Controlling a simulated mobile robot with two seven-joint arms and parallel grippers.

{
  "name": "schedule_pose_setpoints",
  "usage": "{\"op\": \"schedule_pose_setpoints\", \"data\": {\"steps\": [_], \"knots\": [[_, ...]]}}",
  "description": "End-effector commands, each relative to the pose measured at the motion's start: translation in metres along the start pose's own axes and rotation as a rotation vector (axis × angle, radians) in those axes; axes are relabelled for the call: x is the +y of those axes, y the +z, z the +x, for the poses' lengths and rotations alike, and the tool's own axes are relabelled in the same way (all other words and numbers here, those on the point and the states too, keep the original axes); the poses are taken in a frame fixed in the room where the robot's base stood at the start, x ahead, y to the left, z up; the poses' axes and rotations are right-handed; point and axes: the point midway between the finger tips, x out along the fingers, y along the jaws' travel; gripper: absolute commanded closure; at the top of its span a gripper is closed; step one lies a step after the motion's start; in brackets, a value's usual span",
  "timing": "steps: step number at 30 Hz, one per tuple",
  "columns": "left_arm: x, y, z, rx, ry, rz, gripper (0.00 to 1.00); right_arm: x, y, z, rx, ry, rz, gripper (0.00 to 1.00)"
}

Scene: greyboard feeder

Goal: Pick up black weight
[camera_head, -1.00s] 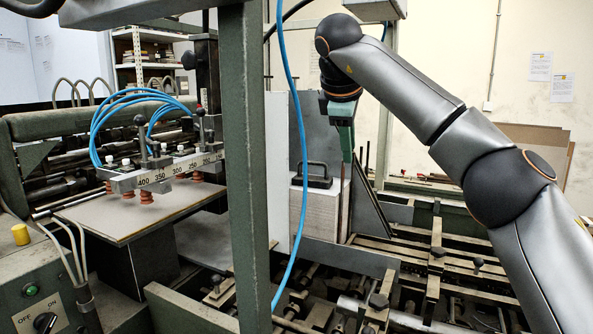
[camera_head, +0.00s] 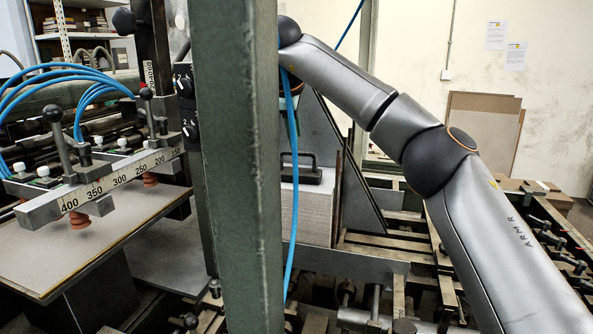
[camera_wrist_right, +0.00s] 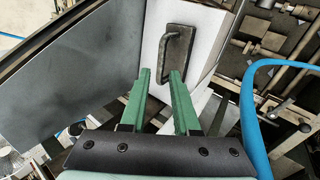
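The black weight (camera_head: 301,173) is a dark flat block with a loop handle. It lies on top of a stack of light board (camera_head: 308,212) in the head view, just right of the green post. In the right wrist view the black weight (camera_wrist_right: 177,52) lies beyond the fingertips, with its handle facing the camera. My right gripper (camera_wrist_right: 161,75) is open and empty, its two green fingers apart and short of the weight. In the head view the post hides most of this gripper. My left gripper is in neither view.
A thick green post (camera_head: 240,170) stands in front of the stack. A blue hose (camera_head: 294,200) hangs beside it and also passes near my gripper in the wrist view (camera_wrist_right: 247,115). A suction bar (camera_head: 100,185) is at left. Grey metal plates flank the stack.

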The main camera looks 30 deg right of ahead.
Motion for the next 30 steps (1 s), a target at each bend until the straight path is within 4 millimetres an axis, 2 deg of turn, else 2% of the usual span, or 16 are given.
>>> {"op": "schedule_pose_setpoints", "data": {"steps": [3, 8, 16, 25, 26, 30], "knots": [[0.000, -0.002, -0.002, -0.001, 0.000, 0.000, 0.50, 0.000, 0.000, 0.013, -0.001, 0.000, -0.001, 0.70], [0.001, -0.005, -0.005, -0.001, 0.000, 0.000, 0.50, 0.000, -0.001, 0.024, -0.002, -0.001, -0.002, 0.70], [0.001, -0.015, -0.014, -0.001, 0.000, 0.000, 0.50, -0.002, -0.004, 0.062, -0.002, -0.002, 0.000, 0.70], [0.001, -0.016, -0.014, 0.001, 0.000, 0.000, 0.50, -0.003, -0.005, 0.070, -0.001, 0.000, 0.001, 0.70], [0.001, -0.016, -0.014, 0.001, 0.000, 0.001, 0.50, -0.003, -0.005, 0.070, -0.001, 0.000, 0.001, 0.72], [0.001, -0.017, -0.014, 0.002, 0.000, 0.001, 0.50, -0.003, -0.004, 0.069, -0.001, 0.000, 0.001, 0.87]]}}
